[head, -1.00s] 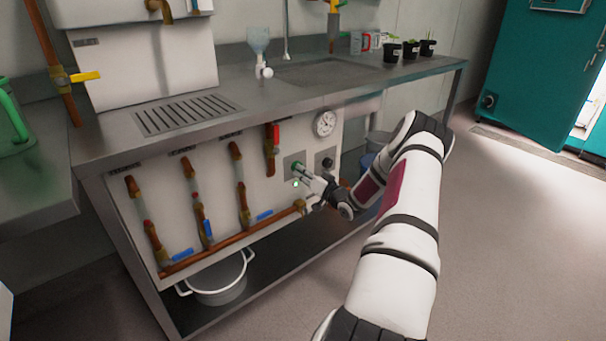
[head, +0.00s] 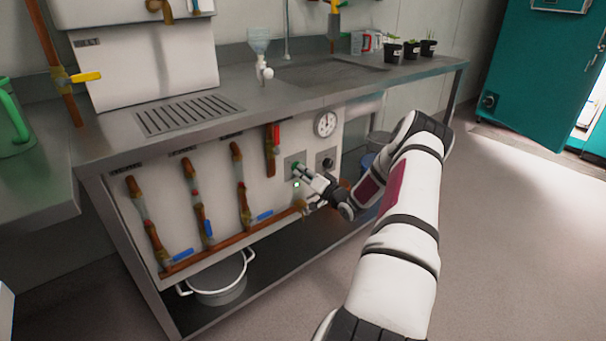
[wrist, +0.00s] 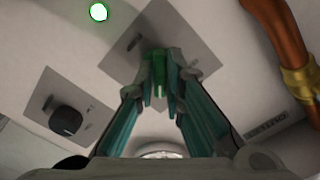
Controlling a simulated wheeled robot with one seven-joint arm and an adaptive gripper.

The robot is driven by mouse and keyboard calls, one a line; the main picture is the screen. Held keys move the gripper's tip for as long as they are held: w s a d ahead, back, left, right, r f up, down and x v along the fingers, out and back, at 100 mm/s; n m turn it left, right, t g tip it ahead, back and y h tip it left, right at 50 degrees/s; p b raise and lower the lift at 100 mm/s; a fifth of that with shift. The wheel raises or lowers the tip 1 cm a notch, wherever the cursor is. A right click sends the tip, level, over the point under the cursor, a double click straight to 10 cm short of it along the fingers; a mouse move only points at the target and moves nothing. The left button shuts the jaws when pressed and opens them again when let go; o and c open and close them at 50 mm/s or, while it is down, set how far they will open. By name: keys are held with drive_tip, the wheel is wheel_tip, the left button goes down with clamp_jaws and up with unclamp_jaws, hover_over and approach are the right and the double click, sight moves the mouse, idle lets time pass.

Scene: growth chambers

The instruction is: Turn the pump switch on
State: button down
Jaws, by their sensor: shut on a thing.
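The pump switch is a green knob (wrist: 158,72) on a grey square plate (wrist: 130,45) in the panel under the counter. In the wrist view my gripper (wrist: 160,85) is shut on the green knob, with one finger on each side of it. In the head view my gripper (head: 299,170) reaches the same plate (head: 291,161) from the right and hides part of the knob. A small green light (head: 296,184) glows just below the plate; in the wrist view the lit lamp (wrist: 98,12) is bright.
A black knob (head: 327,162) sits on its own plate to the right. A round gauge (head: 325,123) is above it. Copper pipes with valves, among them a red handle (head: 276,134), line the panel on the left. A white pot (head: 219,284) stands on the lower shelf.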

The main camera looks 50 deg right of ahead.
drive_tip(key=c, duration=1.7)
unclamp_jaws()
drive_tip(key=v, duration=1.2)
